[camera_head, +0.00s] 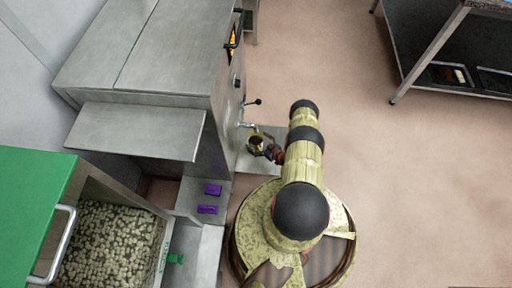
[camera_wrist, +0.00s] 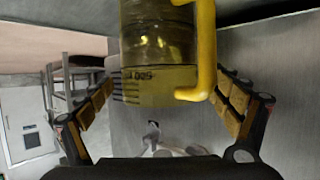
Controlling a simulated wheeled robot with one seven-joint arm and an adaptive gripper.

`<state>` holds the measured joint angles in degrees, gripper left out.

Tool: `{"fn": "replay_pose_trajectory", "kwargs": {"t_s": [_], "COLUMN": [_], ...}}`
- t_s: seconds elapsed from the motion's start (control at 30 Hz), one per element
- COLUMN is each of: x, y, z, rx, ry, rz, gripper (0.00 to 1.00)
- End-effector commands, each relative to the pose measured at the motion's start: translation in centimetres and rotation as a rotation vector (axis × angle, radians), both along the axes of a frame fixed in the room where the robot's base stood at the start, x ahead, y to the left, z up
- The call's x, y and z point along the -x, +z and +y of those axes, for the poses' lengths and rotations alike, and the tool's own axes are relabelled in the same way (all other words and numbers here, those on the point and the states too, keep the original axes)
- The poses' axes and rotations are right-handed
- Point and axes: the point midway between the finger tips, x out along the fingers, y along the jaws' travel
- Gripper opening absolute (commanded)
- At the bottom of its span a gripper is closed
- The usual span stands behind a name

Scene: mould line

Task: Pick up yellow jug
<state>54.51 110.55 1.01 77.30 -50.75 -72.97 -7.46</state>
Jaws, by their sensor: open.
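The yellow jug (camera_wrist: 160,85) is see-through with a solid yellow handle (camera_wrist: 206,50), and fills the upper middle of the wrist view. Its printed scale reads sideways or upside down there, and its upper part is cut off by the frame. My gripper (camera_wrist: 166,92) is open, with one finger on each side of the jug. I cannot tell whether the fingertips touch it. In the head view the jug (camera_head: 255,143) is small, beside the machine's tap, and my gripper (camera_head: 272,152) reaches it from the right.
A grey steel machine (camera_head: 160,50) with a tap (camera_head: 246,125) and a lever (camera_head: 252,102) stands at left. Purple items (camera_head: 210,190) lie on a ledge below. A steel table (camera_head: 440,45) stands upper right. The floor at right is clear.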

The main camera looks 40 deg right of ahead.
Motion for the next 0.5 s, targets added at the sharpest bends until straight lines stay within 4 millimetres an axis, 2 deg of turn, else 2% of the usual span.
{"fn": "replay_pose_trajectory", "kwargs": {"t_s": [0.1,0.3,0.5], "x": [-0.64,-0.66,-0.64], "y": [-0.26,-0.18,-0.18], "z": [0.01,-0.02,-0.03], "rx": [-0.001,-0.001,-0.001], "ry": [0.0,-0.001,-0.001], "rz": [0.0,0.0,0.0], "gripper": [0.91,0.91,0.8]}}
